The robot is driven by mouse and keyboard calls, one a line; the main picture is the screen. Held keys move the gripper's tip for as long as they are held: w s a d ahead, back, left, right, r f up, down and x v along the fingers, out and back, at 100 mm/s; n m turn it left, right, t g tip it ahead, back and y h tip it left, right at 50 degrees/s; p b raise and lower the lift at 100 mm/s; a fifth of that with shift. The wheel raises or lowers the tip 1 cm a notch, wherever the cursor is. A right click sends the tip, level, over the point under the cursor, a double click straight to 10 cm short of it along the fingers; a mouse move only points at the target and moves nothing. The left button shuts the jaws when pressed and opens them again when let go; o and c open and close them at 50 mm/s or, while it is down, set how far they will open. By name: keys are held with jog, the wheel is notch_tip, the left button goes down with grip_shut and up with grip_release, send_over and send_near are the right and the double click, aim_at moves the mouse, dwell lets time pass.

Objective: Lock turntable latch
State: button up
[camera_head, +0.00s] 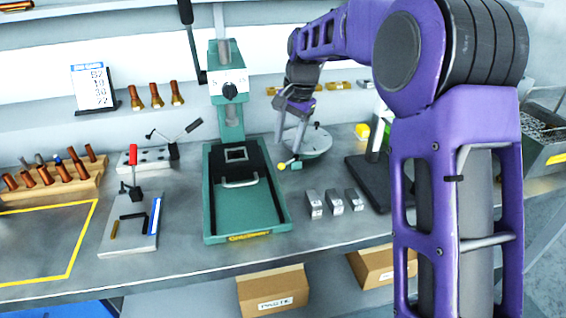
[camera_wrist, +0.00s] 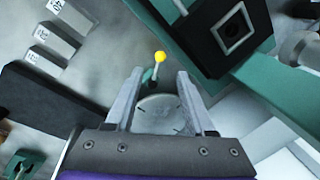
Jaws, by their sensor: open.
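The turntable (camera_head: 316,143) is a round grey disc on a green base, on the bench right of the green press. Its latch is a short lever with a yellow ball knob (camera_head: 282,166), at the disc's front left edge. In the wrist view the knob (camera_wrist: 160,57) shows just beyond the fingertips, with the disc (camera_wrist: 160,113) seen between the fingers. My gripper (camera_head: 289,147) points down over the turntable. It is open and empty in the wrist view (camera_wrist: 160,72). I cannot tell whether a finger touches the disc or lever.
The green press (camera_head: 216,205) stands close on the left. Several small metal blocks (camera_head: 336,203) lie in front, and a black stand base (camera_head: 366,184) is to the right. A lever fixture (camera_head: 133,220) is further left.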

aim_at(282, 164)
jog(key=f, duration=0.4)
jog(key=a+f, duration=0.1)
jog(key=f, duration=0.2)
jog(key=shift+w+a+b, duration=0.1)
jog(key=shift+w+b, duration=0.25)
jog(key=shift+b, duration=0.05)
grip_shut()
